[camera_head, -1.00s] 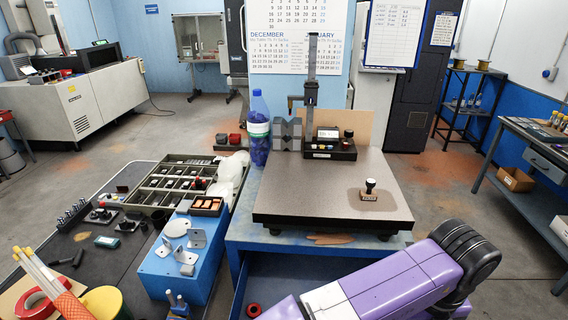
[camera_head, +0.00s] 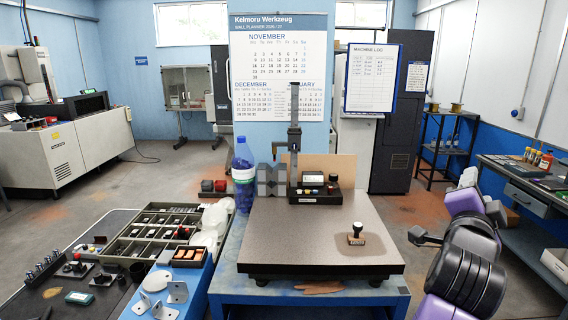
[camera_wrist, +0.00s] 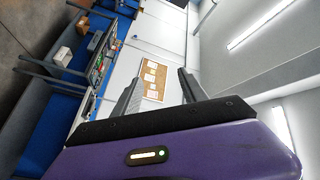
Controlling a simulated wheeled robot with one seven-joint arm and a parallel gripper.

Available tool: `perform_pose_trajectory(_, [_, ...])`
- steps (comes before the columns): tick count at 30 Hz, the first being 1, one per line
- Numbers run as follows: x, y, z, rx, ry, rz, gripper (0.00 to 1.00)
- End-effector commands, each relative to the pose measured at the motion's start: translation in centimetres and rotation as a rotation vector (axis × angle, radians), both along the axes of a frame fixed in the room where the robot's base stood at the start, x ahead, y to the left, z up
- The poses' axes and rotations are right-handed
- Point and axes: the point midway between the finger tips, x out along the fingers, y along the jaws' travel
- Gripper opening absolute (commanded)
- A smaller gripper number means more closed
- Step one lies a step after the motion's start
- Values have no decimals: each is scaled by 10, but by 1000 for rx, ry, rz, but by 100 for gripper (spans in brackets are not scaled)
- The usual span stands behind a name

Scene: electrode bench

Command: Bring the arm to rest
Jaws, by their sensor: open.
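My arm (camera_head: 462,262), purple with black joints, is folded at the right of the head view, beside the blue bench and clear of the granite plate. My gripper (camera_wrist: 158,88) shows in the wrist view with its two dark fingers apart and nothing between them. It faces a white wall with a cork board (camera_wrist: 155,80). In the head view I cannot make out the fingertips.
The granite plate (camera_head: 300,235) carries a height gauge (camera_head: 294,160) and a stamp (camera_head: 356,235). A blue bottle (camera_head: 243,175) stands at its left. Compartment trays (camera_head: 150,240) lie further left. A side bench (camera_head: 530,190) stands at the right.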

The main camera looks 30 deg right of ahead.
Motion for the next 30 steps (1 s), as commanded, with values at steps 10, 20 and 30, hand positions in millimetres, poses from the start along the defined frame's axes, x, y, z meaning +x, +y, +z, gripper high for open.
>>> perform_pose_trajectory(10, [55, 109, 41, -689, 307, 227, 50])
perform_pose_trajectory(20, [65, 227, -43, -1075, 483, 486, 50])
perform_pose_trajectory(30, [7, 314, -173, -1166, 591, 789, 50])
